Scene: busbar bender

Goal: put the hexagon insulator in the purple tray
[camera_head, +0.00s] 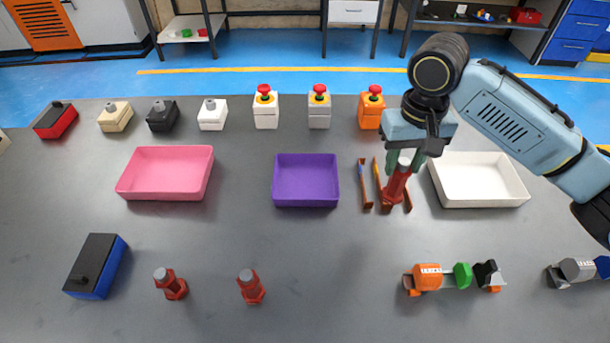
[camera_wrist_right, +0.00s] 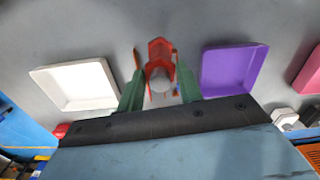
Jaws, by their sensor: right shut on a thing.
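The purple tray (camera_head: 306,201) is empty at the middle of the table; it also shows in the right wrist view (camera_wrist_right: 232,70). My right gripper (camera_head: 408,158) is shut on a red insulator (camera_head: 395,187) with a grey metal end, held upright to the right of the purple tray. In the right wrist view the insulator (camera_wrist_right: 158,58) sits between the green fingers and has an angular outline like a hexagon. I cannot tell whether its base touches the table. Two similar red insulators (camera_head: 174,287) (camera_head: 251,290) stand at the front left. My left gripper is not in view.
Copper strips (camera_head: 364,184) lie between the purple tray and the white tray (camera_head: 481,203), near the held insulator. A pink tray (camera_head: 165,192) is on the left. Red-button boxes (camera_head: 265,113) and other small boxes line the back.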

